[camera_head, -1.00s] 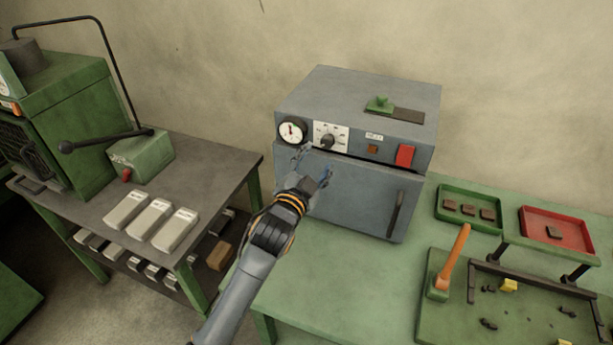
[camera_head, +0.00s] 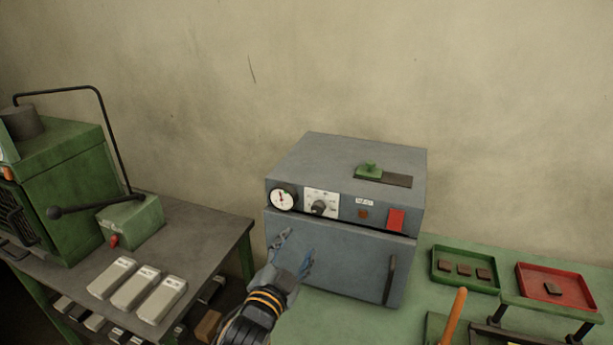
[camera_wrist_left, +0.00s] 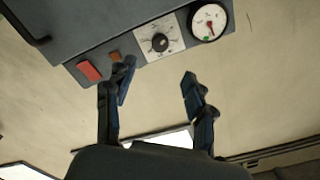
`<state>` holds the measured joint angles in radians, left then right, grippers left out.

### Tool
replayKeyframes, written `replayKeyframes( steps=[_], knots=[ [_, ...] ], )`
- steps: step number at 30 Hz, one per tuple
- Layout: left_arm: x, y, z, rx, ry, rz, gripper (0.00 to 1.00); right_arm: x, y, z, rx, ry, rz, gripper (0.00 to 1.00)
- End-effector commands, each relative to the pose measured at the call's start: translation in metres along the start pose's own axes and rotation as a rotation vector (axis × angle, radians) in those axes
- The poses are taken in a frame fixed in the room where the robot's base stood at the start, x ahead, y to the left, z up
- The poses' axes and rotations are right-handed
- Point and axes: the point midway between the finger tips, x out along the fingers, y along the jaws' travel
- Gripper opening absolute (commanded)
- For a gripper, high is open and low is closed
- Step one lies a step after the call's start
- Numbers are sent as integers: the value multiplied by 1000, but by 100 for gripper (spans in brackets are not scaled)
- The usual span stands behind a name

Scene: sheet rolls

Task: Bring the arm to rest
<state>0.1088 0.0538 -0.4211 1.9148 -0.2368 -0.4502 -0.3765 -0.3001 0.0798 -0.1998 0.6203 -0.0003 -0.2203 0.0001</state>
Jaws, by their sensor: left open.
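My left gripper (camera_head: 293,257) is open and empty in front of the door of the grey oven (camera_head: 335,262), over the left part of that door. In the left wrist view its two fingers (camera_wrist_left: 157,92) stand apart with nothing between them. The oven's gauge, dial and red switch (camera_wrist_left: 89,70) show beyond the fingers there. The oven door is closed, with a dark handle (camera_head: 390,280) at its right. My right gripper is in neither view.
The oven stands on a green table (camera_head: 330,318). A green tray (camera_head: 465,289) and a red tray (camera_head: 584,303) with small dark pieces are at the right. An orange handle (camera_head: 453,318) rises at the front. Metal bars (camera_head: 136,289) lie on the left bench (camera_head: 200,228).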

Motion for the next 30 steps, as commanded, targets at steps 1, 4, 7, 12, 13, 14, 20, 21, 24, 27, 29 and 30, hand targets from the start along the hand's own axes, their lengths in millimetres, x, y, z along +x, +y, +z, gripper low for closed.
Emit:
replayKeyframes(
  steps=[1, 4, 7, 12, 13, 14, 20, 21, 24, 27, 29, 30],
  knots=[
    [-4, 2, 7, -15, -23, 7, 54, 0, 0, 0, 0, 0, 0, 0],
    [-24, 10, 37, -81, -130, 39, 54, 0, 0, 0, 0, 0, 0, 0],
    [-66, 23, 83, -197, -315, 91, 54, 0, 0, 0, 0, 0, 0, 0],
    [-162, 49, 149, -400, -664, 177, 54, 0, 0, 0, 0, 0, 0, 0],
    [-178, 53, 156, -427, -715, 189, 54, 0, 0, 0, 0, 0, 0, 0],
    [-192, 56, 162, -449, -759, 199, 54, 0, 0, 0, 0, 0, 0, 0],
    [-270, 70, 183, -560, -999, 246, 54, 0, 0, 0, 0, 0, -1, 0],
    [-284, 73, 185, -576, -1039, 254, 54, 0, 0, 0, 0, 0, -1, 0],
    [-316, 76, 188, -612, -1136, 270, 54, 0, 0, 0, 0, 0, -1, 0],
    [-348, 79, 189, -643, -1227, 285, 54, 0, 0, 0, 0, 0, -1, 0],
    [-362, 82, 191, -657, -1272, 292, 54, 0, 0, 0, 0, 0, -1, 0],
    [-356, 90, 201, -655, -1270, 294, 54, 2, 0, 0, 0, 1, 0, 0]
  ],
)
